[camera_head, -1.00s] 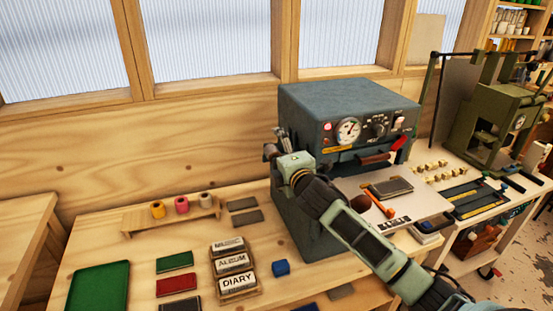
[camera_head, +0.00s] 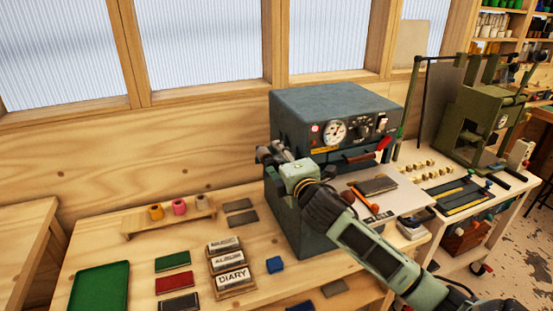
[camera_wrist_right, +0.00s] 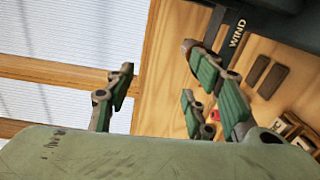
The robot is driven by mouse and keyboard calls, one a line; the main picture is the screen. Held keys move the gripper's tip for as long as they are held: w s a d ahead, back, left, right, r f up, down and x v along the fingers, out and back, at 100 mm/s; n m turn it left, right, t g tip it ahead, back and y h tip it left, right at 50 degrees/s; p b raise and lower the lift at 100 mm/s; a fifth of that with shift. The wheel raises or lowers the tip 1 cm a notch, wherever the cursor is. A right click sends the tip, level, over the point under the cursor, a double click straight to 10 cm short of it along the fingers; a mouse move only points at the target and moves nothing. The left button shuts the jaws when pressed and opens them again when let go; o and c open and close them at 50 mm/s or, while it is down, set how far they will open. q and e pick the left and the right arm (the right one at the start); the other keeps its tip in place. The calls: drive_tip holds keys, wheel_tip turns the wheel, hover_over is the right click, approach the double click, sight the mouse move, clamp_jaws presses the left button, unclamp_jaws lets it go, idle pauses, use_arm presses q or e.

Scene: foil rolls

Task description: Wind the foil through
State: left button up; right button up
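The grey-blue foil machine (camera_head: 335,105) stands on the wooden bench, with a gauge and knob on its front. In the wrist view its dark edge carries the word WIND (camera_wrist_right: 237,33). Three foil rolls, gold (camera_head: 156,212), pink (camera_head: 179,207) and grey-brown (camera_head: 201,202), sit on a small wooden rack (camera_head: 165,225) to the left. My right gripper (camera_head: 265,153) is at the machine's left front side, its fingers toward the left. In the wrist view the fingers (camera_wrist_right: 165,85) are spread with nothing between them. My left gripper is out of view. Any foil in the machine is hidden.
A cover (camera_head: 375,185) lies on the machine's platen. A green press (camera_head: 480,125) stands at the right.

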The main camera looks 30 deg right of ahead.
drive_tip(key=s, duration=0.1)
drive_tip(key=s+a+f+p, duration=0.1)
drive_tip(key=s, duration=0.1)
drive_tip(key=shift+f, duration=0.15)
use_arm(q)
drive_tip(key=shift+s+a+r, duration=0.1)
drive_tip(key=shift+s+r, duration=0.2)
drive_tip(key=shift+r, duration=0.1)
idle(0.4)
